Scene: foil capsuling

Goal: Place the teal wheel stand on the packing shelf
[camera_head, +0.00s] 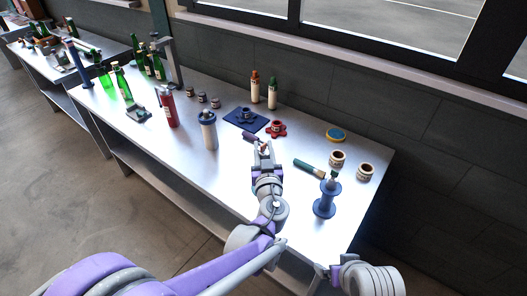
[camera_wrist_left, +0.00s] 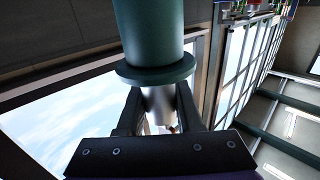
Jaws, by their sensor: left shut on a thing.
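My left gripper (camera_head: 264,149) reaches in over the middle of the bench. In the left wrist view its fingers (camera_wrist_left: 160,118) are shut on the pale metal neck of a dark teal cylinder with a wide flange, the teal wheel stand (camera_wrist_left: 150,30). The cylinder runs out of the top of that view, so its far end is hidden. In the head view the held thing is too small to make out. Grey parts of my right arm show at the bottom right, with what looks like its gripper (camera_head: 325,269); its jaws are unclear.
A lower shelf (camera_head: 160,188) runs beneath. Bare bench lies left of my gripper.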

